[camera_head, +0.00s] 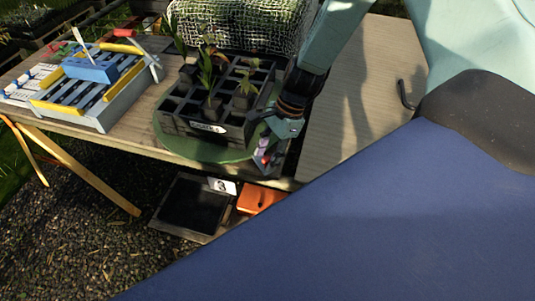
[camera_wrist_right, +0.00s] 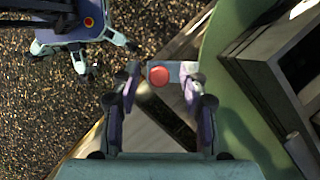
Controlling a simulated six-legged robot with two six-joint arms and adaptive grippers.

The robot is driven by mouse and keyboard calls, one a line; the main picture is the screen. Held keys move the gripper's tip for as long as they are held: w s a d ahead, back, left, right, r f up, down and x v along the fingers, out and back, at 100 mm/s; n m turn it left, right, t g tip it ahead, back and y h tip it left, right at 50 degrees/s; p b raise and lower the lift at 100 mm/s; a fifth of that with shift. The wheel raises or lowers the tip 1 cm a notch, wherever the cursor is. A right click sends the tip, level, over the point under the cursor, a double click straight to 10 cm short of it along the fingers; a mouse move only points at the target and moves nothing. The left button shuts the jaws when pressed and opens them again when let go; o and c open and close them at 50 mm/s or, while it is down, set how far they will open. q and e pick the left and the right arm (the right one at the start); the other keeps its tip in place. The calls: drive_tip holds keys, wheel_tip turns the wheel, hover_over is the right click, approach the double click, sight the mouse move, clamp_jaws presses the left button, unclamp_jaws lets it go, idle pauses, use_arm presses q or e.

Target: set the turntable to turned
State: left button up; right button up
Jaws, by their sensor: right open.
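The turntable is a green round disc (camera_head: 213,151) lying flat on the wooden bench. A black cell tray (camera_head: 175,126) with several seedlings and a white label stands on it. The disc's green edge also shows at the right of the right wrist view (camera_wrist_right: 214,48). My right gripper (camera_head: 264,158) is at the near right side of the disc, by the tray's corner. Its fingers (camera_wrist_right: 166,108) are apart; a red round spot shows between them, its owner unclear.
A grey rack with yellow bars and a blue block (camera_head: 90,68) stands on the bench at left. A netted green bundle (camera_head: 240,25) lies behind the tray. An orange box (camera_head: 258,198) and a dark framed panel (camera_head: 192,205) are low beyond the bench edge. Bench right is bare.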

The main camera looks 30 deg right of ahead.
drive_tip(key=shift+d, duration=0.25)
drive_tip(key=shift+c, duration=1.1)
drive_tip(key=shift+s+a, duration=0.1)
drive_tip(key=shift+a, duration=0.05)
drive_tip(key=c, duration=0.4)
clamp_jaws()
